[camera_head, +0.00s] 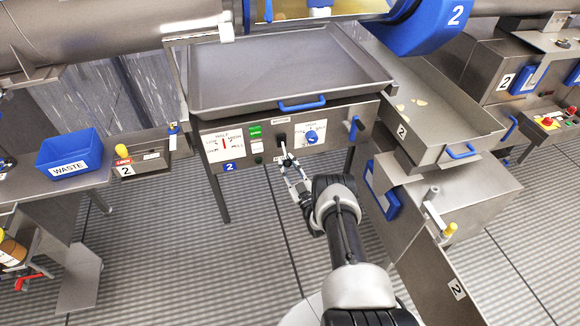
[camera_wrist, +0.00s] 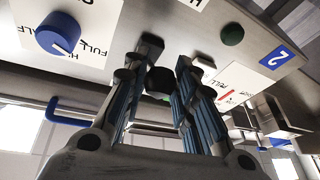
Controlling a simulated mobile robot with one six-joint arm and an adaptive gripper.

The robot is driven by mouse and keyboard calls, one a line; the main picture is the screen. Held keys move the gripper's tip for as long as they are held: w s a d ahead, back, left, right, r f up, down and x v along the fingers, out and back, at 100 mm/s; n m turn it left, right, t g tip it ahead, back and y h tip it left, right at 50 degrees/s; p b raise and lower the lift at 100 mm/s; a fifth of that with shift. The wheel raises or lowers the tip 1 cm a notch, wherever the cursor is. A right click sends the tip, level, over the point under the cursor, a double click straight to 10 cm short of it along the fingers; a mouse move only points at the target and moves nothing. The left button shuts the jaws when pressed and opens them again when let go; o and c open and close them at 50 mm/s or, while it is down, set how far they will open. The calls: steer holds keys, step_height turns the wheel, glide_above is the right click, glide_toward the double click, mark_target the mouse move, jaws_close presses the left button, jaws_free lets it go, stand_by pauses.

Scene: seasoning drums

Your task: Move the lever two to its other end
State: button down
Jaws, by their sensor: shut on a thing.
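The control panel (camera_head: 230,150) under the big tray carries a blue plate marked 2 (camera_head: 229,167). On its front is a small black lever (camera_head: 281,136), which I take for lever two; its exact tilt is too small to tell. My gripper (camera_head: 284,156) reaches up to it from below and is shut on it. In the wrist view, my gripper's fingers (camera_wrist: 167,62) stand on both sides of the dark lever end (camera_wrist: 160,82), and they hide part of it.
A blue knob (camera_head: 311,137) sits right of the lever, and green buttons (camera_head: 255,132) sit left. A blue handle (camera_head: 354,128) sticks out at the panel's right end. The steel tray (camera_head: 215,97) overhangs the panel.

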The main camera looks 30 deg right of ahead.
steer(key=shift+f+t, duration=0.3)
steer(key=shift+f, duration=0.35)
steer(key=shift+w, duration=0.15)
steer(key=c, duration=1.6)
jaws_free()
steer(key=o, duration=0.3)
steer(key=shift+w+r, duration=0.1)
steer(key=shift+r, duration=0.05)
steer(key=v, duration=1.2)
